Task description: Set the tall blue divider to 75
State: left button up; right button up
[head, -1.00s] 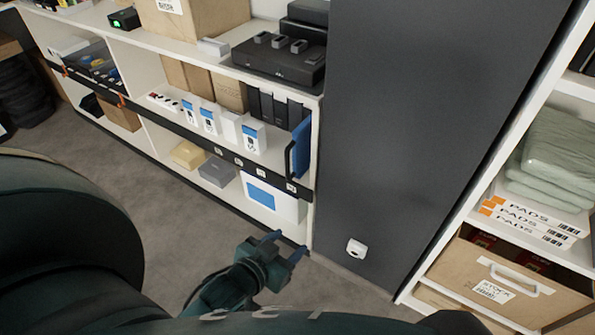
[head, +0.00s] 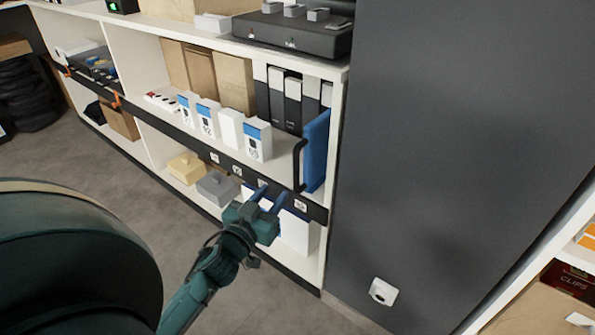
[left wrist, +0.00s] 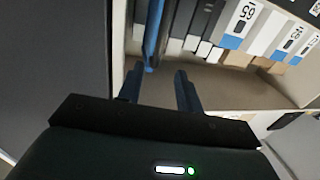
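The tall blue divider (head: 316,150) stands upright at the right end of the middle shelf, near the unit's side wall. A black handle (head: 299,165) is on its front edge. A black rail (head: 230,162) with small white number labels, too small to read surely, runs along the shelf front. My left gripper (head: 269,197) is open and empty, in front of the rail, below and left of the handle. In the left wrist view, the blue divider (left wrist: 154,35) is ahead of the two parted fingers (left wrist: 158,88). My right gripper is not in view.
White-and-blue boxes (head: 257,140) and black-and-white binders (head: 292,103) stand left of the divider. A yellow box (head: 186,168) and a grey box (head: 217,187) sit on the lower shelf. A dark grey wall panel (head: 430,150) is at the right.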

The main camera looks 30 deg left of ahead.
aim_at(295, 166)
pick_arm(q)
jog(key=w, duration=0.4)
jog(key=w+a+b, duration=0.1)
jog(key=w, duration=0.3)
jog(key=w+b, duration=0.1)
jog(key=w, duration=0.3)
jog(key=shift+a, duration=0.15)
jog(key=shift+w, duration=0.35)
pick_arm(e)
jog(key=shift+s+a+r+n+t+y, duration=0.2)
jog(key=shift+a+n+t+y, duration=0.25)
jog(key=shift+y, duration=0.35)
pick_arm(q)
jog(key=shift+r, duration=0.1)
grip_shut()
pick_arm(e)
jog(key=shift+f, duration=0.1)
